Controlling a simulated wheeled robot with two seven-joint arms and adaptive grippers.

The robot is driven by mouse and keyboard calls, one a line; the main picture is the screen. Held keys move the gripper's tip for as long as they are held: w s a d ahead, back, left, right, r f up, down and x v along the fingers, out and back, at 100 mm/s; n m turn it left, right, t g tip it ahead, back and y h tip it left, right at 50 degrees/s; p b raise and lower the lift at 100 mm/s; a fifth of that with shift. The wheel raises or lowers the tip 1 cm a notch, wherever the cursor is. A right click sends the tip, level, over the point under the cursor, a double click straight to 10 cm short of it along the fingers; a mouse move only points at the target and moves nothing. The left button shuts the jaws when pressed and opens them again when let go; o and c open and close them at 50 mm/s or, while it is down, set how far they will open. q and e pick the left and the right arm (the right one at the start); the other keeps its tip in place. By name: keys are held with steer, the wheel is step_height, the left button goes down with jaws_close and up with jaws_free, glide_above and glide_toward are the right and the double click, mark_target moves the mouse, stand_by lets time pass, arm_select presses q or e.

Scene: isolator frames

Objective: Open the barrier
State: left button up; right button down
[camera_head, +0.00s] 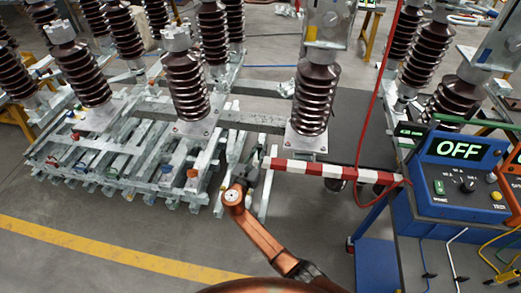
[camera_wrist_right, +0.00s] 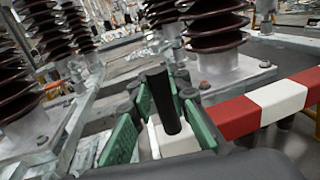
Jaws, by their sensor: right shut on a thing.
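The barrier (camera_head: 335,172) is a red-and-white striped bar. In the head view it lies nearly level from the insulator frame to the blue stand at the right. In the right wrist view the barrier (camera_wrist_right: 275,104) runs off to the right. My right gripper (camera_head: 254,172) is at the barrier's left end. In the wrist view its green finger pads (camera_wrist_right: 163,120) stand on both sides of a white end piece (camera_wrist_right: 176,140) with a black upright post (camera_wrist_right: 163,100), and it is shut on this end. The exact contact is partly hidden. My left gripper is not in view.
Brown ribbed insulators (camera_head: 186,85) stand on a galvanized steel frame (camera_head: 130,150) behind the gripper. A blue control box (camera_head: 455,172) reading OFF sits at the right, with cables below. A red cable (camera_head: 372,110) hangs by the barrier. The floor at the front left is clear.

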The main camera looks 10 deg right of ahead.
steer(key=c, duration=1.8)
jaws_free()
step_height(320, 180, up, 10)
steer(key=shift+f, duration=0.1)
steer(key=shift+d, duration=0.1)
